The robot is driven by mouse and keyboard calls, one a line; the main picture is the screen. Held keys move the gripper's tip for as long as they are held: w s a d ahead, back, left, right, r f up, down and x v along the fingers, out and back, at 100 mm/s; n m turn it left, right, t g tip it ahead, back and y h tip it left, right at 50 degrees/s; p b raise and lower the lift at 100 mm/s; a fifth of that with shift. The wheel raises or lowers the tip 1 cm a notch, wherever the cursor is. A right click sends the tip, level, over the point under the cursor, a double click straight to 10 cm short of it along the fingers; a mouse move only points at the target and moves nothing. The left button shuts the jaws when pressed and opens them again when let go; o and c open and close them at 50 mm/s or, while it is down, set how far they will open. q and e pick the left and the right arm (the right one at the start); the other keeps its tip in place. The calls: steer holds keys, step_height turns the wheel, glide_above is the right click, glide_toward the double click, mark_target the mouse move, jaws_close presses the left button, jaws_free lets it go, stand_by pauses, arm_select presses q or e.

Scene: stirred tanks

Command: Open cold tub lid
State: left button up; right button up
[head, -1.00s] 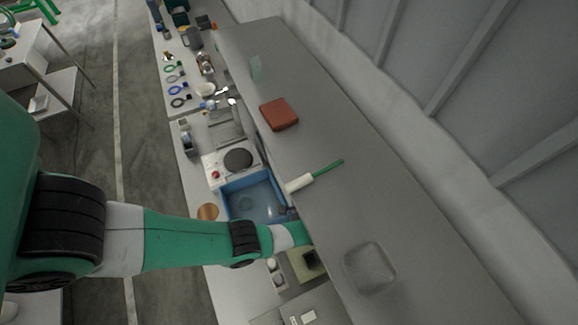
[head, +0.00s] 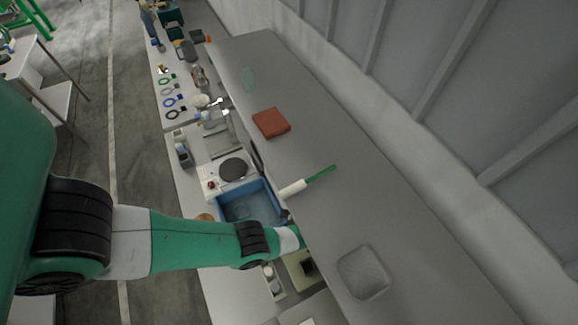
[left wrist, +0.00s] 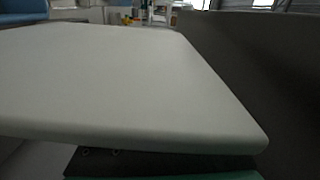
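My left arm reaches in from the left in the head view, and its wrist (head: 287,239) goes in under the grey shelf edge. The left gripper's fingers are hidden there, and I cannot make them out in the left wrist view. A large pale flat slab (left wrist: 120,80) with rounded corners fills much of the left wrist view, very close to the camera. I cannot tell whether it is the tub lid. A blue tub (head: 247,182) stands open beyond my arm. A pale green box (head: 296,268) with a dark opening is beside my wrist, partly hidden. My right gripper is not in view.
The long grey shelf (head: 410,250) overhangs the bench on the right. A green-handled white tool (head: 292,188), a reddish-brown block (head: 271,123) and a clear dish (head: 363,272) lie on it. A hot plate (head: 232,169) stands behind the tub.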

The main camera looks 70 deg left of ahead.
arm_select(q)
steer(key=w+d+b, duration=0.1)
steer(key=d+b, duration=0.1)
steer(key=d, duration=0.9)
steer(key=shift+w+d+b, duration=0.25)
steer(key=shift+w+b, duration=0.05)
steer(key=shift+w, duration=0.1)
